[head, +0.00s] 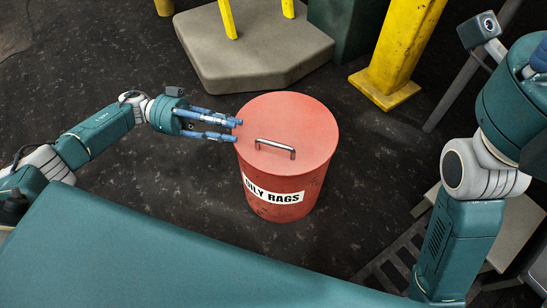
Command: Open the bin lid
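A red round bin (283,190) with a white label reading "OILY RAGS" stands on the dark floor in front of me. I cannot tell whether the fingertips touch the lid.
A grey platform (245,62) with yellow posts stands behind the bin. A yellow column (402,45) stands at the back right. A floor grate (395,265) and pale slabs lie to the right. The floor left of the bin is clear.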

